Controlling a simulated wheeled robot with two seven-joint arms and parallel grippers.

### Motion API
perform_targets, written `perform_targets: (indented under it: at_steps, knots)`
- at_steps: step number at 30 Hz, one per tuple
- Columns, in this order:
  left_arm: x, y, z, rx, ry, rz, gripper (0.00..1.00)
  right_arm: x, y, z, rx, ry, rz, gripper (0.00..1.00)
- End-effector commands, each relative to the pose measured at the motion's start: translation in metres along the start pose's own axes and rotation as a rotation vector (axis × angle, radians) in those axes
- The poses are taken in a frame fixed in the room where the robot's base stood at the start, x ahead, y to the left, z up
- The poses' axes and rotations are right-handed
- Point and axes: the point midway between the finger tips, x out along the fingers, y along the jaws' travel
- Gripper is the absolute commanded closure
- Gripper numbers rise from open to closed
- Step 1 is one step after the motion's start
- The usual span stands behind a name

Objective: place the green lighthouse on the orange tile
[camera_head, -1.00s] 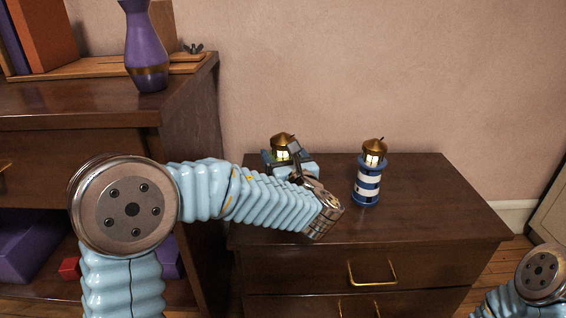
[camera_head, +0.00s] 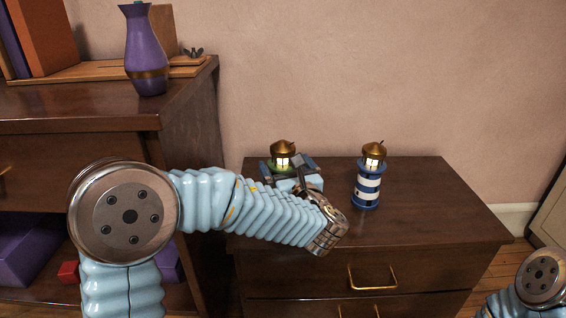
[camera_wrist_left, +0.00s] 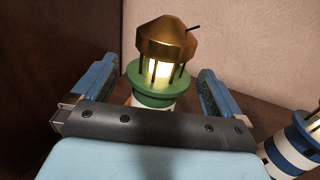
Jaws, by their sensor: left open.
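The green lighthouse (camera_wrist_left: 152,87) has a brass roof, a lit lantern and a green gallery over a white band. In the head view its lantern and roof (camera_head: 283,150) show behind my left gripper (camera_head: 288,168), which hides its lower part. In the left wrist view my left gripper (camera_wrist_left: 155,95) is open, with one blue-padded finger on each side of the lighthouse. I cannot tell whether either finger touches it. The orange tile is not visible in these frames. My right gripper is not in view.
A blue-and-white lighthouse (camera_head: 368,185) stands to the right on the low dark dresser (camera_head: 425,205); it also shows in the left wrist view (camera_wrist_left: 292,145). A taller cabinet (camera_head: 185,110) at left holds a purple vase (camera_head: 147,50). The dresser's right side is clear.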

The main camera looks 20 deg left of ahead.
Motion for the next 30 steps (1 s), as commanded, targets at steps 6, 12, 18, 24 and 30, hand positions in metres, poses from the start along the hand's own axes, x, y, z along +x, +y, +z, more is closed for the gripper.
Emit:
perform_targets:
  at_steps: [6,12,18,24,30]
  knots:
    - [-0.052,-0.001,0.002,0.001,-0.002,-0.005,0.00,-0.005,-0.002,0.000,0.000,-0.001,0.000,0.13]
    - [-0.087,-0.001,0.001,0.001,-0.001,-0.003,0.00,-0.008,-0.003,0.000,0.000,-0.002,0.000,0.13]
    - [-0.099,0.000,0.000,0.001,-0.001,-0.001,0.00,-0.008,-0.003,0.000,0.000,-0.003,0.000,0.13]
    - [-0.099,0.000,0.000,0.001,-0.001,0.000,0.00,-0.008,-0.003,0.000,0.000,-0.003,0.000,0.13]
    - [-0.099,0.000,0.000,0.001,-0.001,0.000,0.00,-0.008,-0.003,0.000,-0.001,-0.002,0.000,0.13]
